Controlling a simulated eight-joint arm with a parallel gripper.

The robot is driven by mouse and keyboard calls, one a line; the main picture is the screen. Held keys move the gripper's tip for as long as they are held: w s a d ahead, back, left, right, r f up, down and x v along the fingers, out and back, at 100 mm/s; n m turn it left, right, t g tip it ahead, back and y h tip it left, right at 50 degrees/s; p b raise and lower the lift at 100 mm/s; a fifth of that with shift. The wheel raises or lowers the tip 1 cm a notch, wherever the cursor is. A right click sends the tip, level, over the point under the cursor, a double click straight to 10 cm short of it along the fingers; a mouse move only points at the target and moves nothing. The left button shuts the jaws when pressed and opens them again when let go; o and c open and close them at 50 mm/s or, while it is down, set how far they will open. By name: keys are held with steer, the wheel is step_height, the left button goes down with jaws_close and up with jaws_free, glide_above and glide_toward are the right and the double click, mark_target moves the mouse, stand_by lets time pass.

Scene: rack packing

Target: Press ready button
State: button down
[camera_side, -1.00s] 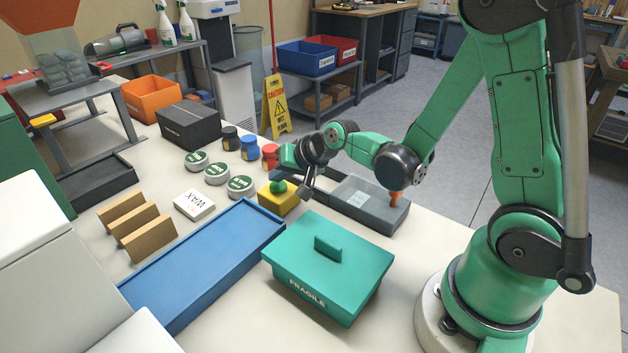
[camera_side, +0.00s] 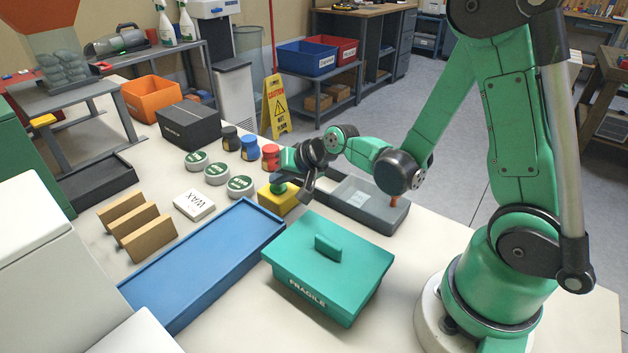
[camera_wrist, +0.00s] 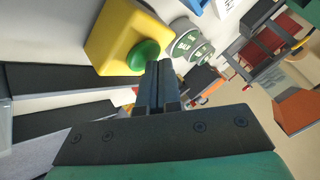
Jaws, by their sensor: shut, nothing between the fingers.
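The ready button is a green dome (camera_side: 279,187) on a yellow box (camera_side: 277,201), on the table just left of the grey tray. My gripper (camera_side: 305,197) is at the right side of the box, its fingers pointing down and partly in front of it. In the wrist view the yellow box (camera_wrist: 105,32) and green button (camera_wrist: 143,55) lie just beyond the fingertips (camera_wrist: 158,66). The two fingers are shut together with nothing between them. The tips appear very close to the button; I cannot tell whether they touch it.
A grey tray (camera_side: 375,213) is beside the box on the right. A teal lidded box marked FRAGILE (camera_side: 320,299) and a blue tray (camera_side: 190,280) are in front. Jars with red (camera_side: 270,151) and blue lids stand behind. Round tins (camera_side: 240,183) and a WAX box (camera_side: 193,204) lie left.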

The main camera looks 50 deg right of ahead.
mark_target(283, 190)
stand_by(0.4)
steer(key=shift+r, duration=0.4)
steer(key=shift+r, duration=3)
steer(key=shift+s+a+r, duration=0.15)
steer(key=shift+s+r, duration=0.05)
steer(key=shift+s, duration=0.1)
steer(key=s+a+r+n+g, duration=0.2)
steer(key=s+a+n, duration=0.1)
steer(key=s+n, duration=0.4)
steer(key=s, duration=0.2)
steer(key=shift+s+r+h, duration=0.15)
steer(key=shift+s+h, duration=0.25)
